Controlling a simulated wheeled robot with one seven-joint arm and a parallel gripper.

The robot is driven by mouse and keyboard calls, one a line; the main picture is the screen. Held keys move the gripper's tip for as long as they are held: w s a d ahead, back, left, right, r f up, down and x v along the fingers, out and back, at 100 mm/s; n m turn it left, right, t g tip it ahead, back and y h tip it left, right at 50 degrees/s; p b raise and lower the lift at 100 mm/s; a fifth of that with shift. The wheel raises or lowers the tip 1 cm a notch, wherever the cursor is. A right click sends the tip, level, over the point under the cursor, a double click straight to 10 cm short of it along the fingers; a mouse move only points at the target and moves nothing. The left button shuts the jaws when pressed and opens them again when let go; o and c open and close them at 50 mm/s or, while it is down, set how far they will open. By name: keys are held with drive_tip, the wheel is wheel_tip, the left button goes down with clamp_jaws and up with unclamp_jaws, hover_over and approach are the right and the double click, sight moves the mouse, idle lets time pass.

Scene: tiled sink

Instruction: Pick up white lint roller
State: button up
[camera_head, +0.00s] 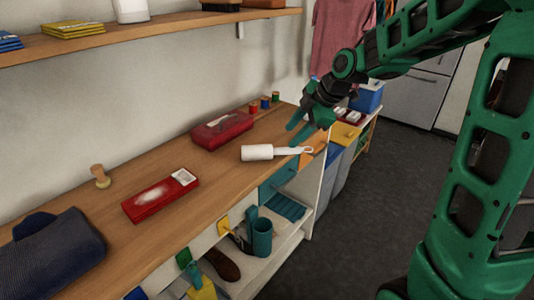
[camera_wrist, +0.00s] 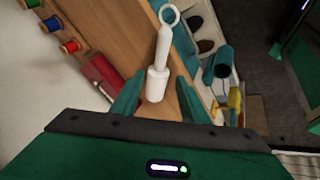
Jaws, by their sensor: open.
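The white lint roller (camera_head: 258,152) lies on the wooden counter near its front edge, with its thick roll to the left and its thin looped handle to the right. In the wrist view the lint roller (camera_wrist: 158,80) points away from me, its roll nearest and its ring at the far end. My gripper (camera_head: 302,132) is above the counter by the handle in the head view. In the wrist view my gripper (camera_wrist: 158,98) is open, with one green finger on each side of the roll. Nothing is between the fingers in a grip; whether they touch the roller I cannot tell.
A red case (camera_head: 222,131) lies behind the roller, and several thread spools (camera_head: 265,103) stand at the back. A red box (camera_head: 160,198), a wooden stamp (camera_head: 100,176) and a dark blue bag (camera_head: 55,252) are farther left. A shelf (camera_head: 160,32) runs above the counter.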

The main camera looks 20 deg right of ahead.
sight(280, 149)
drive_tip(key=x, duration=0.9)
drive_tip(key=shift+d+f, duration=0.1)
drive_tip(key=shift+d, duration=0.1)
drive_tip(key=shift+c, duration=0.2)
clamp_jaws()
